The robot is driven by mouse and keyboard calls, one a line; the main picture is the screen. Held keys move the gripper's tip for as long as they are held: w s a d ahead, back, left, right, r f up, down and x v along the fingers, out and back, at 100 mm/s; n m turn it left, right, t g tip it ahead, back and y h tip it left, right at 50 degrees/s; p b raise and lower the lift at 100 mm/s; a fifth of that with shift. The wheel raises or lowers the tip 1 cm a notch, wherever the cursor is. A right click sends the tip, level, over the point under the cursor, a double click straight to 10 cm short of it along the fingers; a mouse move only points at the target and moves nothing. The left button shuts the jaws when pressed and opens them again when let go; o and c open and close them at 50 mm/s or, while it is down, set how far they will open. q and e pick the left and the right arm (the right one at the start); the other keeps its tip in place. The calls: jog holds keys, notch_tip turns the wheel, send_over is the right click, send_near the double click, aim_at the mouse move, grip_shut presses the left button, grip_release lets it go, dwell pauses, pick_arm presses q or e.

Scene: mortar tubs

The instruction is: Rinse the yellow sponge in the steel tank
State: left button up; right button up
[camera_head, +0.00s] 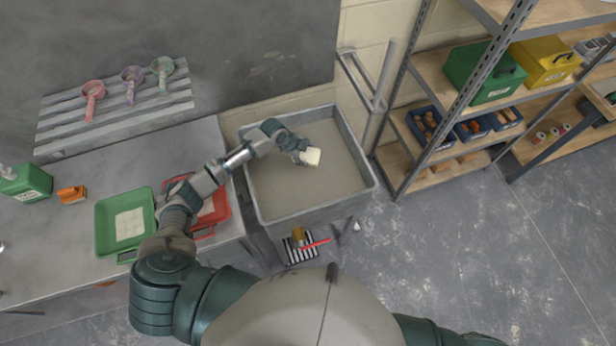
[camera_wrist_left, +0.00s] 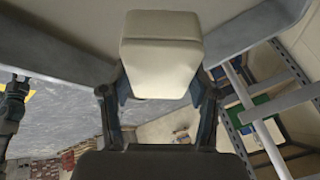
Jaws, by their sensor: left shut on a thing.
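The steel tank (camera_head: 262,206) is a grey open rectangular basin in the middle of the head view, with a plain grey-beige inside. My left gripper (camera_head: 304,157) reaches over its left rim and is shut on a pale cream-yellow sponge (camera_head: 312,157). The sponge is over the tank's interior; I cannot tell whether it touches anything below. In the left wrist view the sponge (camera_wrist_left: 162,60) is a pale block between the two fingers of my left gripper (camera_wrist_left: 158,95). My right gripper does not show in the head view.
A slatted rack (camera_head: 120,118) with scoops stands behind. Shelving (camera_head: 437,172) with boxes is at right. Floor at lower right is clear.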

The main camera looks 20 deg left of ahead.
aim_at(311, 152)
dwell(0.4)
pick_arm(q)
jog(key=shift+r+p, duration=0.4)
jog(key=shift+r, duration=1.65)
